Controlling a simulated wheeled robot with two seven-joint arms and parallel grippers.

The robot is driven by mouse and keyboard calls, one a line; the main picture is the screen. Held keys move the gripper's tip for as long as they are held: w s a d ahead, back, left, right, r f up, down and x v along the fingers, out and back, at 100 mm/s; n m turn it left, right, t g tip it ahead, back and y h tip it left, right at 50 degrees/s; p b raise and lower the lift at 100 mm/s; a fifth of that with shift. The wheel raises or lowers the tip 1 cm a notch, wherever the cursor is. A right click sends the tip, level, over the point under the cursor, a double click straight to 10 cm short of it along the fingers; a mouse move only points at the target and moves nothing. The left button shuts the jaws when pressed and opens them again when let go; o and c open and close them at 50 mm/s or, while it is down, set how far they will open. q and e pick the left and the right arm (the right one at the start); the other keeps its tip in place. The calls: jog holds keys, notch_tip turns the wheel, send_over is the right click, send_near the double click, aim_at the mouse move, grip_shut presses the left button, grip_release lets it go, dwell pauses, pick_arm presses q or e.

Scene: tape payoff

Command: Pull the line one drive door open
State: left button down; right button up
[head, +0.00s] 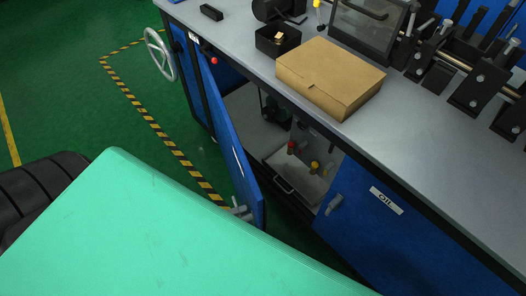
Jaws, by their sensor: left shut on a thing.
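The blue door (232,140) under the bench's left part stands swung open, its edge toward me. The cabinet behind it shows a pale floor, a red knob (292,147) and a yellow knob (315,165). A grey handle (242,212) is near the door's lower free end. My left gripper (236,209) shows only as small grey parts there, shut on the handle; a large mint green surface hides the rest of the arm. My right gripper is not in view.
A blue door with an OIL label (387,200) and grey handle (334,204) is at the right. A cardboard box (328,78) lies on the grey bench top (430,125). A handwheel (160,55) sticks out left. Striped tape (160,135) marks open green floor.

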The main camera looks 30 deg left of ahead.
pick_arm(q)
jog(key=shift+m+g+h, duration=0.4)
jog(key=shift+g+h, duration=0.1)
jog(key=shift+h, duration=0.1)
jog(key=v, duration=0.5)
jog(key=shift+s+a+f, duration=0.1)
jog(key=shift+a, duration=0.05)
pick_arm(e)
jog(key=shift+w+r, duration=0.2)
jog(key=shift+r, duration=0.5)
pick_arm(q)
jog(key=c, duration=1.4)
grip_release()
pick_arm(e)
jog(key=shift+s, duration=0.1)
